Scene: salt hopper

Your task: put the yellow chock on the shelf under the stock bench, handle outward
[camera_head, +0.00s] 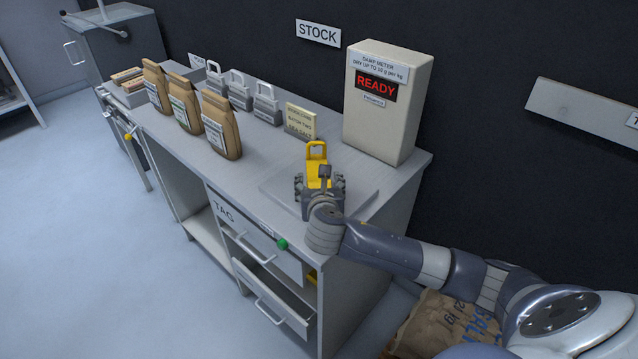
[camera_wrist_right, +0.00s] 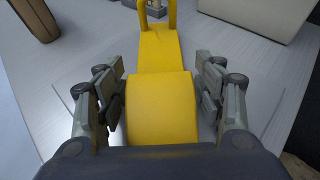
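The yellow chock (camera_head: 319,171) lies on a thin square plate (camera_head: 276,188) on the stock bench (camera_head: 250,166), its loop handle toward the wall side, away from my wrist. My right gripper (camera_head: 320,186) is over its near end. In the right wrist view the chock (camera_wrist_right: 162,105) is between the two fingers of the gripper (camera_wrist_right: 162,88), with narrow gaps at its sides; contact is not clear. Under the bench, a shelf (camera_head: 208,243) shows in the open bay left of the drawers. My left gripper is out of view.
The damp meter (camera_head: 386,105) stands behind the chock, a small sign (camera_head: 300,121) beside it. Paper bags (camera_head: 220,125) and grey weights (camera_head: 266,103) stand farther left. The lower drawer (camera_head: 275,300) is partly open. A yellow bit (camera_head: 312,276) shows inside the bench. A sack (camera_head: 440,325) lies at right.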

